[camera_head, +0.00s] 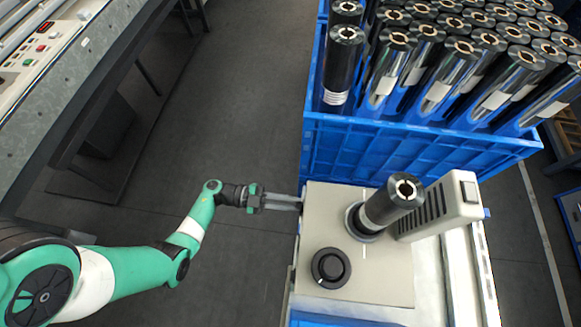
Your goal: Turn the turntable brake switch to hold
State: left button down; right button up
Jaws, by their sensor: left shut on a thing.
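The turntable stand is a beige box (385,277) at the lower right. A dark film roll (393,203) stands tilted in the picture on its round base there. A black round knob (331,267) sits on the box top, apart from my grippers. My left gripper (298,203) reaches in from the left, its fingers shut at the box's upper left side. It is shut on a small part there, seemingly the brake switch, which the fingers and box edge mostly hide. I cannot read the switch's position. My right gripper is not in view.
A blue crate (400,146) full of upright dark rolls stands just behind the box. A beige slotted housing (440,207) rises right of the roll. A machine with a control panel (38,48) is at the upper left. The floor (220,120) between is clear.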

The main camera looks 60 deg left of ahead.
pick_arm(q)
jog(key=c, duration=0.9)
grip_release()
jog(key=shift+o, duration=0.2)
jog(key=v, duration=1.1)
jog(key=shift+s+a+p, duration=0.2)
jog(key=shift+a+p, duration=0.1)
jog(key=shift+p, duration=0.05)
